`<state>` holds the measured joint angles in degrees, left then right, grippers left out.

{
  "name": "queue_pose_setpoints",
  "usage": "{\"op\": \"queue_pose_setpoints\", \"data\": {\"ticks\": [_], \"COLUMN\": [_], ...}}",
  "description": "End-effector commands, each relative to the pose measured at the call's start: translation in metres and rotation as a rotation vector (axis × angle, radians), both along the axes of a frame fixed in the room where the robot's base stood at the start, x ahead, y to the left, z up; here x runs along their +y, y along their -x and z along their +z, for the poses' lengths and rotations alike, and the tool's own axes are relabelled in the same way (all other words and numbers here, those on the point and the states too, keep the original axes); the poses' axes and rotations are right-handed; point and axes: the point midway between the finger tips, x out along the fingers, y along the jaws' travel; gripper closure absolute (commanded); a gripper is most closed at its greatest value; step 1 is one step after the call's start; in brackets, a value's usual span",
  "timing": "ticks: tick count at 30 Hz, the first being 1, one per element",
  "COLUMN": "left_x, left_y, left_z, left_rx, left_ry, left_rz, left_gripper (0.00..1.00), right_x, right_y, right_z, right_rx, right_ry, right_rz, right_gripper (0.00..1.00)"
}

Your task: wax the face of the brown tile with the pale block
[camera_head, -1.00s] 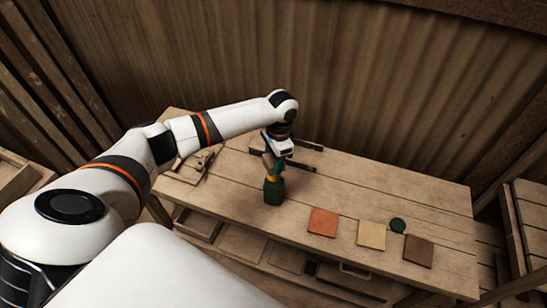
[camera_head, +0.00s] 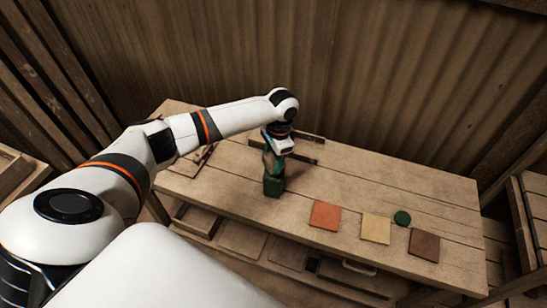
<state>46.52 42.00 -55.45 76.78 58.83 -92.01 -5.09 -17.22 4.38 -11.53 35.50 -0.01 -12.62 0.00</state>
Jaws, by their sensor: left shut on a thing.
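A brown tile (camera_head: 424,245) lies flat near the right end of the workbench. A flat pale square block (camera_head: 376,228) lies to its left, apart from it. My left gripper (camera_head: 274,164) points down over the middle of the bench, left of these pieces. It is shut on a dark green object (camera_head: 273,187) that stands upright beneath it; the fingers hide the object's upper part. I cannot tell whether the green object touches the bench. My right gripper is out of view.
An orange tile (camera_head: 325,215) lies left of the pale block, and a round green disc (camera_head: 402,218) lies behind the pale block and brown tile. Dark rails (camera_head: 300,150) lie at the bench's back. The bench (camera_head: 440,200) is clear behind the tiles.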

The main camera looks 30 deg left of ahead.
Motion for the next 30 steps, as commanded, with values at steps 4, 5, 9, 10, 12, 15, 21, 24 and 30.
{"op": "queue_pose_setpoints", "data": {"ticks": [4,5,9,10,12,15,21,24,30], "left_x": [0.0001,0.0001,0.0000,0.0000,0.0001,0.0001,0.0001,0.0001,0.0001], "left_y": [0.0000,0.0000,0.0000,0.0000,0.0000,0.0000,-0.0001,-0.0001,-0.0003], "left_z": [-0.0001,-0.0002,-0.0014,-0.0018,-0.0027,-0.0039,-0.0064,-0.0076,-0.0093], "left_rx": [0.000,0.000,0.000,0.000,0.000,0.000,0.000,0.000,-0.001], "left_ry": [0.000,0.000,0.000,0.000,0.000,0.000,0.000,0.000,0.001], "left_rz": [0.000,0.000,0.000,0.000,0.000,0.000,0.000,0.000,0.000], "left_gripper": [0.64,0.64,0.64,0.64,0.64,0.64,0.64,0.64,0.64], "right_x": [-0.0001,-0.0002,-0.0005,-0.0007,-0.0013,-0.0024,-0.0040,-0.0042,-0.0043], "right_y": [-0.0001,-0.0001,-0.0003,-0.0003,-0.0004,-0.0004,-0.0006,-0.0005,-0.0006], "right_z": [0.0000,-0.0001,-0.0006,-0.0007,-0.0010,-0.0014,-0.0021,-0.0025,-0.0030], "right_rx": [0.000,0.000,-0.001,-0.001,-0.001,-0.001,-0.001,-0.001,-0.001], "right_ry": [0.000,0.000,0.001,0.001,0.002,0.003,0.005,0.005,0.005], "right_rz": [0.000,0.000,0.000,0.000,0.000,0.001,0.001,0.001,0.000], "right_gripper": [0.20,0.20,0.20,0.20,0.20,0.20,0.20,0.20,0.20]}}
